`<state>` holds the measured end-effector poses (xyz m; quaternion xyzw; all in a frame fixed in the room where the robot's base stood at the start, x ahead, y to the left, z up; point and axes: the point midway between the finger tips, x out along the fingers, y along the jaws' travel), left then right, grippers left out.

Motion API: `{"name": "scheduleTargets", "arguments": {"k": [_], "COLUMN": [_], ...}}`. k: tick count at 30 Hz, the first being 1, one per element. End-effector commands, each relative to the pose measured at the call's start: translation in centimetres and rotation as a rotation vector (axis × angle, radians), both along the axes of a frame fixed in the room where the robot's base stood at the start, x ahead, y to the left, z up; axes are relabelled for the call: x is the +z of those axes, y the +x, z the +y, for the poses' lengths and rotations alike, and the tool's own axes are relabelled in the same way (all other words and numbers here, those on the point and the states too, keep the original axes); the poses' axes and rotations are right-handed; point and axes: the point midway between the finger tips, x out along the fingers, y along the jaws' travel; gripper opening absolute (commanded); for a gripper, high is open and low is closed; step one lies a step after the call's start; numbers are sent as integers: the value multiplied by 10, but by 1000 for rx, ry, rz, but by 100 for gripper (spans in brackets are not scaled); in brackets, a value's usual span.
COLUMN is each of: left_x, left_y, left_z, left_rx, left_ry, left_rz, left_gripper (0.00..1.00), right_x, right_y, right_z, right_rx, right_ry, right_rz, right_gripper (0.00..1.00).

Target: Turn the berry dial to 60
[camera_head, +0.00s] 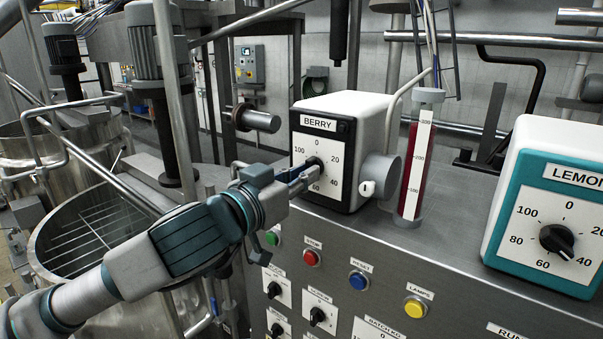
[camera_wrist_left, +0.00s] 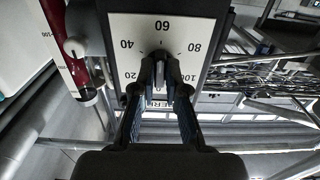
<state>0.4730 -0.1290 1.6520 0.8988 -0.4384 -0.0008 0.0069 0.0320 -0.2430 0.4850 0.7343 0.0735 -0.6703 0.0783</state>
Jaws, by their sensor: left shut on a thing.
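The berry dial box (camera_head: 353,115) is a white housing with a black front frame, a "BERRY" label and a white scale plate (camera_head: 341,157) numbered from 0 to 100. It stands on the grey console. The dark dial knob (camera_head: 315,162) is mostly covered by my left gripper (camera_head: 306,174) in the head view. In the left wrist view the scale appears upside down, and the fingers of my left gripper (camera_wrist_left: 160,75) are shut on the knob (camera_wrist_left: 160,56) at its centre. The knob's pointer cannot be read clearly. My right gripper is not in view.
A teal lemon dial box (camera_head: 530,200) stands at the right. A red-filled gauge tube (camera_head: 415,160) is close right of the berry box. Buttons and small knobs cover the sloping panel (camera_head: 380,255) below. An open steel mixer vessel (camera_head: 95,235) is at the left.

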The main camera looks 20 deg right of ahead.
Motion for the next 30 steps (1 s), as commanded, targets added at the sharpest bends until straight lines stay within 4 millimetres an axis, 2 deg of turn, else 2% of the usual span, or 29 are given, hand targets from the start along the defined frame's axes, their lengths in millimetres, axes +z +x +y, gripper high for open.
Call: {"name": "scheduleTargets", "arguments": {"k": [1,14,15,18,26,30], "left_x": [-6,-7,-7,-6,-2,-2], "left_y": [2,2,2,1,-1,-7], "left_z": [-1,-2,-2,-1,-1,8], "left_rx": [2,1,1,1,0,-1], "left_ry": [11,19,19,17,13,12], "left_rz": [5,0,0,-2,-7,-9], "left_gripper": [0,0,17,38,38,38], "right_x": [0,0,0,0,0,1], "right_y": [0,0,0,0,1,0], "right_z": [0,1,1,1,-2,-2], "right_rx": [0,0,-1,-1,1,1], "right_ry": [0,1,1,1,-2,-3], "right_rz": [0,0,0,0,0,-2], "right_gripper": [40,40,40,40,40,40]}}
